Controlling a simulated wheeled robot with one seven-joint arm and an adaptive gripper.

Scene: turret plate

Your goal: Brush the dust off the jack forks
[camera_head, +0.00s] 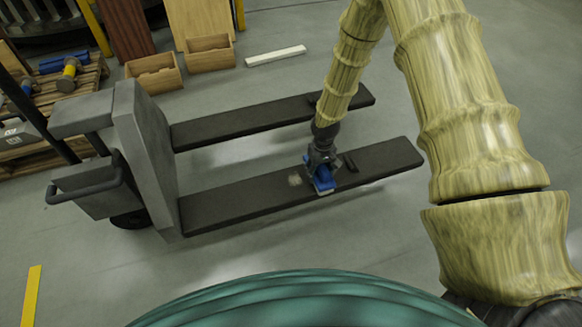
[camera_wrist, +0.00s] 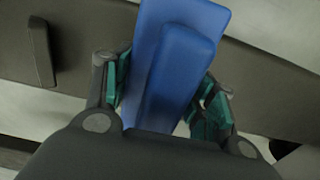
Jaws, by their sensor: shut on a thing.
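A grey pallet jack (camera_head: 150,150) stands at the left with two dark forks pointing right, the far fork (camera_head: 250,118) and the near fork (camera_head: 235,198). A pale dust patch (camera_head: 295,180) lies on the near fork, just left of my gripper. My gripper (camera_head: 320,165) is shut on a blue brush (camera_head: 323,184) over the near fork's front edge. In the wrist view the blue brush (camera_wrist: 180,65) sits between the green-padded fingers of my gripper (camera_wrist: 165,95). Its underside is hidden, so I cannot tell whether it touches the fork (camera_wrist: 75,50).
Wooden bins (camera_head: 155,74) and a white bar (camera_head: 275,56) lie on the floor behind the jack. A wooden pallet (camera_head: 85,82) with tools stands at the far left. A yellow floor strip (camera_head: 31,297) is at lower left. The floor right of the forks is clear.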

